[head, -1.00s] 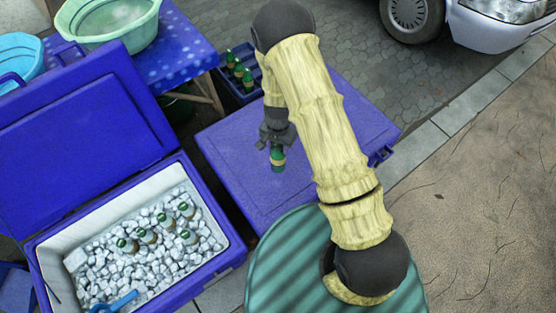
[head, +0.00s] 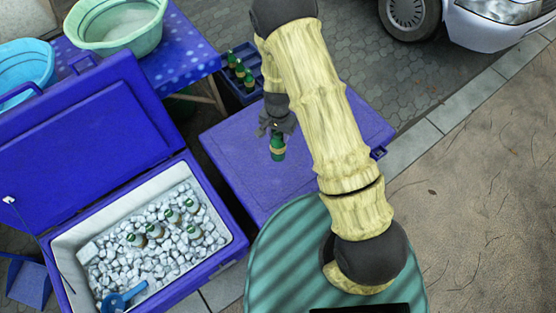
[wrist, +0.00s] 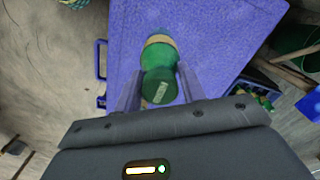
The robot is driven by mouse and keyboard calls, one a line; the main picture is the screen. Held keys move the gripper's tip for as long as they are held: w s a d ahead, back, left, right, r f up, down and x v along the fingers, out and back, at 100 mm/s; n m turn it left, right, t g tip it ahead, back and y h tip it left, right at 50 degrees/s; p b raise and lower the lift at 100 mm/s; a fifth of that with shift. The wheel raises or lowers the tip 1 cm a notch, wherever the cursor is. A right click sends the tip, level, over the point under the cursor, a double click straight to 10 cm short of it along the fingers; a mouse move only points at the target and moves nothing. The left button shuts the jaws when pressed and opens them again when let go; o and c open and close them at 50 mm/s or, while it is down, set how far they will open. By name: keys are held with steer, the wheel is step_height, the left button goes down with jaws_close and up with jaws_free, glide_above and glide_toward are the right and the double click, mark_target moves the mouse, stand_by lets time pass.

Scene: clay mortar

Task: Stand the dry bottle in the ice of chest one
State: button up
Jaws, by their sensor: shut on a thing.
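A green bottle with a tan label (head: 278,150) is held in my gripper (head: 277,128), above or at the closed blue chest lid (head: 235,150). In the wrist view the bottle (wrist: 159,75) sits between the two fingers of my gripper (wrist: 160,88). I cannot tell whether its base touches the lid. To the left, an open blue chest (head: 238,250) holds white ice (head: 130,262) with several green-topped bottles (head: 172,216) standing in it. I cannot read which chest is number one.
A blue scoop (head: 122,299) lies in the ice near the front. The open chest's raised lid (head: 80,150) stands behind it. A blue crate of bottles (head: 240,72) is at the back. Basins (head: 115,25) sit on a blue table (head: 190,55). Bare ice shows left and in front of the bottles.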

steer(key=shift+r+p, duration=1.5)
steer(key=shift+r, duration=0.75)
steer(key=shift+f, duration=0.1)
steer(key=w+d+n, duration=0.2)
steer(key=d+n, duration=0.3)
steer(key=d, duration=0.8)
steer(key=shift+d+f, duration=0.2)
steer(key=shift+d, duration=0.05)
